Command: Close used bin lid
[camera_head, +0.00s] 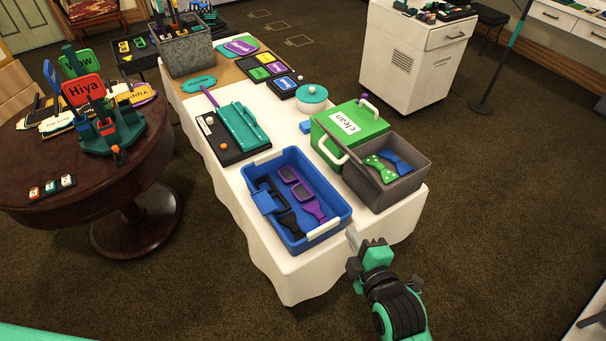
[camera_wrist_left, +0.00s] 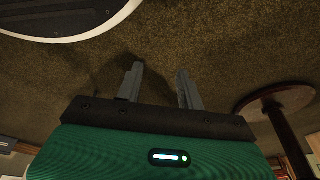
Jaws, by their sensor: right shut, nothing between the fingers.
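An open grey bin (camera_head: 392,199) stands at the right front corner of the white-covered table and holds green and blue bow ties (camera_head: 382,170). I see no "used" label on it, and I cannot make out its lid. A green box (camera_head: 331,120) labelled "clean", with white handles, stands right behind it. My right gripper (camera_head: 352,238) is shut and empty, in front of the table's front right corner, apart from both bins. My left gripper (camera_wrist_left: 160,70) shows in the left wrist view, open and empty above the carpet.
A blue bin (camera_head: 262,159) with black and purple items stands left of the grey bin. A teal-lidded round pot (camera_head: 312,97) and a black tray (camera_head: 221,146) are further back. A round wooden table (camera_head: 75,202) is at left.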

